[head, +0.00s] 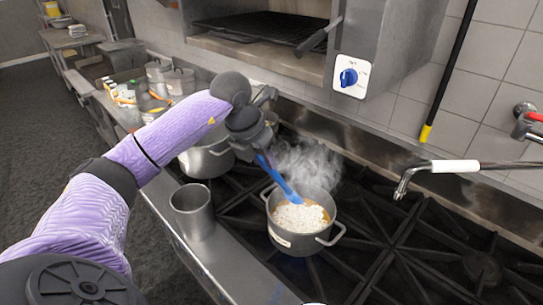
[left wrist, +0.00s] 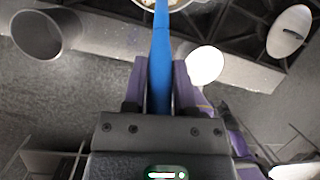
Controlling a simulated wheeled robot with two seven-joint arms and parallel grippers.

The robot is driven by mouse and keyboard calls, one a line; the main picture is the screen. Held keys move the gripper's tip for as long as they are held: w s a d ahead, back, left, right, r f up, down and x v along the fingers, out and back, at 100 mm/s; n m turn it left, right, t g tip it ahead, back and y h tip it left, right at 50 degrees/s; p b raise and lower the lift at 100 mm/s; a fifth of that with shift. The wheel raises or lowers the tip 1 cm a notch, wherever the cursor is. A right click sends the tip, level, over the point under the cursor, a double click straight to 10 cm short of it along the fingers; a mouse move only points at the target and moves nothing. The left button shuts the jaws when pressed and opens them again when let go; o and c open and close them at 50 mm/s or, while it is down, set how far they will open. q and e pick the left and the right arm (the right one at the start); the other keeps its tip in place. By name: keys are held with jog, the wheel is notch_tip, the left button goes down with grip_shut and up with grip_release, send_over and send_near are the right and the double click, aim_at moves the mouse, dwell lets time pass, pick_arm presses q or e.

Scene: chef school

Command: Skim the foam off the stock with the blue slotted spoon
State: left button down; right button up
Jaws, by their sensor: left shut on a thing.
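The blue slotted spoon (head: 279,181) slants down from my left gripper (head: 259,152) to a steaming stock pot (head: 296,240). The pot stands on the stove grate and has two side handles. White foam (head: 299,216) covers most of the orange-brown stock (head: 325,214). The spoon's lower end reaches into the pot at the foam; its bowl cannot be made out. In the left wrist view, my left gripper (left wrist: 158,85) is shut on the blue handle (left wrist: 160,50), and the pot shows only at the top edge. My right gripper is not in view.
An empty metal container (head: 194,212) stands on the steel front ledge left of the pot. A larger pot (head: 207,157) is behind it, partly hidden by my arm. A white-sleeved metal pipe (head: 455,167) juts in from the right. The grates right of the pot are clear.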

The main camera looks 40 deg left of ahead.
pick_arm(q)
jog(key=shift+s+f+b, duration=0.35)
jog(key=shift+f+b, duration=0.25)
jog(key=shift+f, duration=0.15)
jog(key=shift+w+f, duration=0.15)
jog(key=shift+f, duration=0.1)
jog(key=b+x, duration=0.1)
jog(key=x, duration=0.2)
jog(key=w+b+x, duration=0.1)
jog(key=x, duration=0.2)
jog(key=b+x, duration=0.2)
jog(key=x, duration=0.1)
jog(key=shift+w+r, duration=0.1)
jog(key=shift+w, duration=0.2)
jog(key=shift+a, duration=0.1)
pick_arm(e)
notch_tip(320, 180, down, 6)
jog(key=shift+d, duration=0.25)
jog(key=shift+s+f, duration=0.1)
